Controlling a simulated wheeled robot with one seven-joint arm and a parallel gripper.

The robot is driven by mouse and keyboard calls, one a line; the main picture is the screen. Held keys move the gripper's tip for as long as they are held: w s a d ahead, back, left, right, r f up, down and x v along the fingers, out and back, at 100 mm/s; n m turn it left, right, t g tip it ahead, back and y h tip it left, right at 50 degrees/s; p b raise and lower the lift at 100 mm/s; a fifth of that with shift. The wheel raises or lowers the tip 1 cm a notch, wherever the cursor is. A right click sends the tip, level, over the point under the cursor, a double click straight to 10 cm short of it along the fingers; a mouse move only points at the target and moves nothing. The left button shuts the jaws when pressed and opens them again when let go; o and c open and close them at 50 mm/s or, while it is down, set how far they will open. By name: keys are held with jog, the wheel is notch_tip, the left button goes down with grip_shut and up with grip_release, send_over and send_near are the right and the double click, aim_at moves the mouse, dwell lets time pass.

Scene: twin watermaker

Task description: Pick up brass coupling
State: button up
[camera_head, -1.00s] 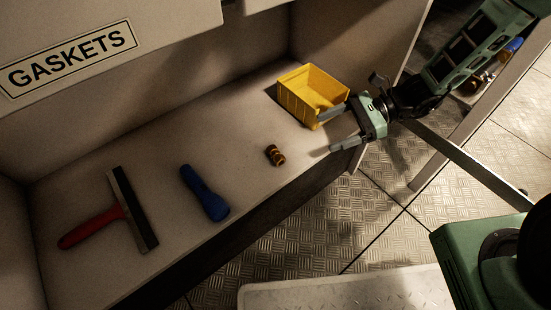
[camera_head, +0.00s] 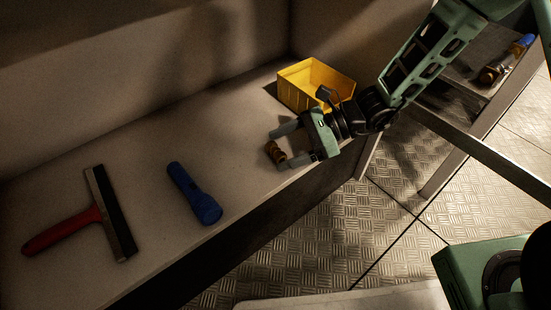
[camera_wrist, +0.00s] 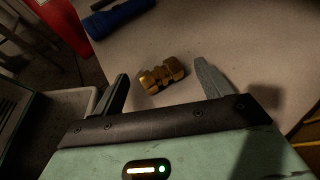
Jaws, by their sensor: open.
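The brass coupling (camera_head: 275,152) lies on the pale shelf near its front edge, to the right of the blue flashlight. In the wrist view the coupling (camera_wrist: 162,76) lies just ahead of the fingertips, roughly between them. My gripper (camera_head: 280,146) is open and empty, with its fingers on either side of the coupling in the head view. In the wrist view my gripper (camera_wrist: 163,78) has both fingers spread, with no visible contact with the coupling. Its height above the shelf is hard to tell.
A yellow bin (camera_head: 300,90) stands behind my gripper. A blue flashlight (camera_head: 194,193) and a red-handled squeegee (camera_head: 113,213) lie to the left on the shelf (camera_head: 150,150). The shelf's front edge drops to the floor. More items (camera_head: 507,60) sit on a surface at upper right.

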jog(key=shift+a+f, duration=0.15)
jog(key=shift+a, duration=0.2)
jog(key=c, duration=1)
jog(key=shift+c, duration=0.2)
